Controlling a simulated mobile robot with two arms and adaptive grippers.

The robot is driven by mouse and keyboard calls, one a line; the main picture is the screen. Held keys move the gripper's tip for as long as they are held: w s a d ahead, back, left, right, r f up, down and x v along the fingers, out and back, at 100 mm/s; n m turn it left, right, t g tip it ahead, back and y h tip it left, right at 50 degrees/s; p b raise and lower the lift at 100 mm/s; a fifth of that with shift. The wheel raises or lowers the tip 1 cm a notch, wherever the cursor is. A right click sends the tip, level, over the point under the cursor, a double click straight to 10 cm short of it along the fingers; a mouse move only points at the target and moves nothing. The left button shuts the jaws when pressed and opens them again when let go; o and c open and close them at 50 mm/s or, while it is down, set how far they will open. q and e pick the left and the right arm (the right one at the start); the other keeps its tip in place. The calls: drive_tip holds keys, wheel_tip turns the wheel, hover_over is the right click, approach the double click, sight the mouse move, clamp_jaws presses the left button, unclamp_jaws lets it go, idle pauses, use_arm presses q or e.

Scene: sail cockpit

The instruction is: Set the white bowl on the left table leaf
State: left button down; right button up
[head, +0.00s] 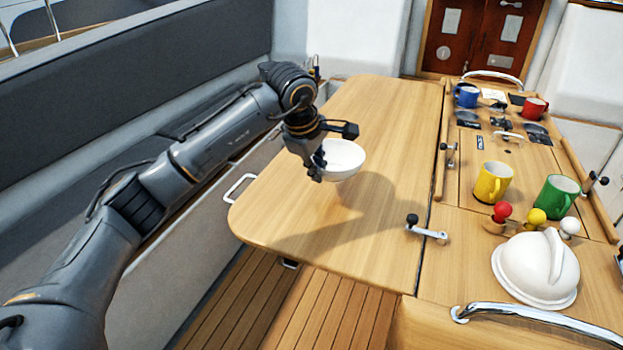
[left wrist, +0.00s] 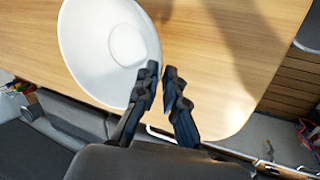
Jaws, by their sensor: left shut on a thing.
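The white bowl (head: 343,160) is over the left table leaf (head: 380,115) in the head view, upright or nearly so. My left gripper (head: 318,171) is shut on the bowl's near-left rim. In the left wrist view the bowl (left wrist: 108,45) fills the upper left, and the left gripper's fingers (left wrist: 162,85) meet at its rim. A shadow lies on the leaf to the right of and below the bowl. The bowl looks held above the wood, but the exact gap cannot be told. My right gripper is not in view.
The centre table holds a yellow mug (head: 493,182), green mug (head: 556,196), blue mug (head: 466,96), red mug (head: 533,108) and a white domed object (head: 537,268). A latch handle (head: 426,231) sits at the leaf's right seam. The rest of the leaf is clear.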

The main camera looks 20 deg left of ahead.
use_arm(q)
drive_tip(key=shift+a+f, duration=0.45)
drive_tip(key=f+p, duration=0.1)
drive_tip(key=f, duration=0.1)
drive_tip(key=a+f+p, duration=0.1)
drive_tip(key=shift+w+f, duration=0.1)
drive_tip(key=shift+f, duration=0.3)
drive_tip(key=shift+d+f, duration=0.1)
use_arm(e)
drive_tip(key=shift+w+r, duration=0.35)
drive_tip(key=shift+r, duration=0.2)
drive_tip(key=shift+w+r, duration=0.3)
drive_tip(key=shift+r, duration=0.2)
use_arm(q)
drive_tip(key=shift+f, duration=0.1)
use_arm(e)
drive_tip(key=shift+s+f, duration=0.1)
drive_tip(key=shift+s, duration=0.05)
use_arm(q)
drive_tip(key=c, duration=1.5)
unclamp_jaws()
drive_tip(key=shift+o, duration=0.2)
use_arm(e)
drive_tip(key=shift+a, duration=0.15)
